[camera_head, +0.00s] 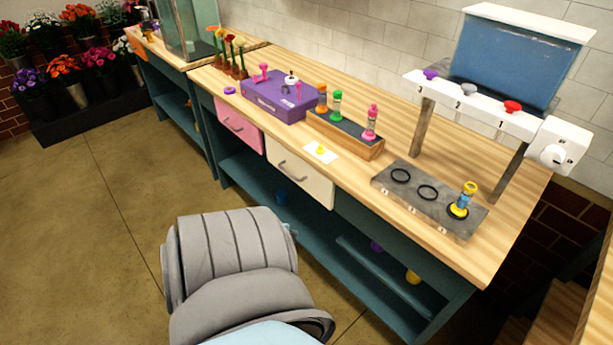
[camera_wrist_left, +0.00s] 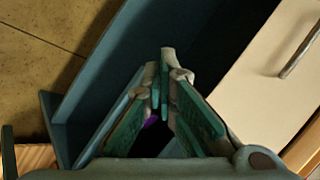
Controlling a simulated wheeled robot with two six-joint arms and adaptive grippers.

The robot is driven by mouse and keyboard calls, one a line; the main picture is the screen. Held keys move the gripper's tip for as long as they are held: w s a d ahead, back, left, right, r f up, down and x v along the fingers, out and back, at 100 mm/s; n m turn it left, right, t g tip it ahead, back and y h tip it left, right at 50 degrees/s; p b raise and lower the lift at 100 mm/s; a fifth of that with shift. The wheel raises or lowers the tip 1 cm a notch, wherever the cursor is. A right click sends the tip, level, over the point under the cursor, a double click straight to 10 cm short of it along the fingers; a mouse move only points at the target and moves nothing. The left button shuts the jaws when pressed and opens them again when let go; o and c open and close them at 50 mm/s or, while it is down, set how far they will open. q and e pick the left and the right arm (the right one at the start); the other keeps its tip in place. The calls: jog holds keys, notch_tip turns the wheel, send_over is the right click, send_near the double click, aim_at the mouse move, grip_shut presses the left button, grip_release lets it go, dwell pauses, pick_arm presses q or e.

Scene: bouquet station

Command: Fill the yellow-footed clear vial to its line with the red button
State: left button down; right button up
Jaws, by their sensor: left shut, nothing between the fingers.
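The yellow-footed clear vial (camera_head: 464,198) stands upright on the grey slab (camera_head: 408,205), at the ring marked 1. Its middle looks bluish, but its line and exact level are too small to make out. The red button (camera_head: 512,106) is above the number 1 on the white bar (camera_head: 480,102), above the slab. My left gripper (camera_wrist_left: 165,65) shows only in the left wrist view, shut and empty beside the bench front near the cream drawer (camera_wrist_left: 248,72). It is away from the vial and button. My right gripper is not in view.
A blue tank (camera_head: 510,58) stands behind the bar, with purple (camera_head: 431,74) and grey (camera_head: 469,88) buttons on the bar. A wooden rack (camera_head: 345,135) holds several coloured vials. A purple box (camera_head: 278,97) stands farther left. The wood between rack and slab is mostly clear.

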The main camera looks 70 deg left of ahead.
pick_arm(q)
jog(key=s+d+f+n+g+h, duration=0.1)
jog(key=s+d+f, duration=0.4)
jog(key=d, duration=0.6)
jog(key=s+d+f+n+g+h, duration=0.1)
jog(key=s+d+f, duration=0.5)
jog(key=d, duration=0.6)
jog(key=s+d+f+n+g+h, duration=0.2)
jog(key=s+d+f, duration=0.3)
jog(key=d, duration=0.6)
jog(key=shift+s+d+f+n+h, duration=0.2)
jog(key=shift+s+n+h, duration=0.2)
jog(key=shift+s+h, duration=0.3)
